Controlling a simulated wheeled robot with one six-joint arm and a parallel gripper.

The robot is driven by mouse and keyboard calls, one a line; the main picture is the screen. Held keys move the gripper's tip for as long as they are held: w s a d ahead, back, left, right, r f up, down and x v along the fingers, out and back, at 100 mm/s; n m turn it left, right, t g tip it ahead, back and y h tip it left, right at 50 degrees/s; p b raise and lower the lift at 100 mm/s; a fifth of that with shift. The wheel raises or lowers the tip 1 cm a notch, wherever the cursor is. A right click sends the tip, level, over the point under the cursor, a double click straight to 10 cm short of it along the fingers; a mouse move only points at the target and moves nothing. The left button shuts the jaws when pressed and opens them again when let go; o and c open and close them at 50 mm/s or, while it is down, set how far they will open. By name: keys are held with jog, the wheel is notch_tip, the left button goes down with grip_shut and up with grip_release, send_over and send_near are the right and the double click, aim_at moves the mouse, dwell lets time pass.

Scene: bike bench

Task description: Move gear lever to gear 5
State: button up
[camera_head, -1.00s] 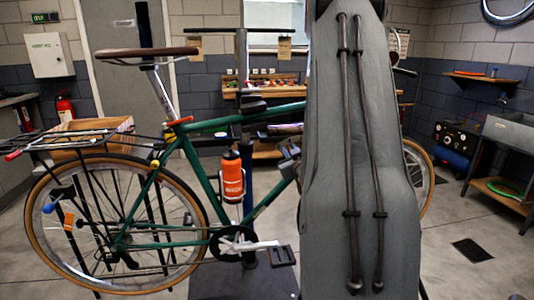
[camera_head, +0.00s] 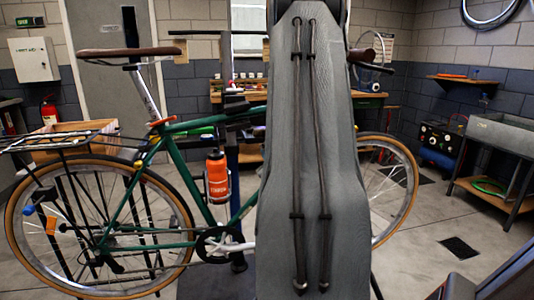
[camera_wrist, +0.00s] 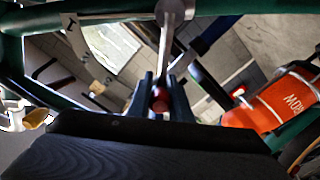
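The gear lever shows in the wrist view as a silver shaft (camera_wrist: 168,45) with a round pivot end at the top and a red knob (camera_wrist: 160,102) at its lower end. My gripper (camera_wrist: 160,82) has its two dark fingers close together, one on each side of the knob, and appears shut on it. A pale curved gear plate (camera_wrist: 72,28) with numerals lies left of the lever; a "1" is the clearest mark. I cannot read which gear the lever is at. In the head view my arm hides the lever and gripper.
The green bike (camera_head: 172,158) stands on a repair stand, with an orange bottle (camera_head: 217,178) on its frame; the bottle is close right of my gripper in the wrist view (camera_wrist: 275,105). A workbench (camera_head: 368,100) stands behind. Open floor lies right, before a sink bench (camera_head: 495,135).

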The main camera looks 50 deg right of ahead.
jog(key=o, duration=0.3)
jog(key=shift+s+f, duration=0.1)
jog(key=shift+o, duration=0.6)
jog(key=v, duration=0.7)
jog(key=shift+s+a+b, duration=0.25)
jog(key=shift+b, duration=0.05)
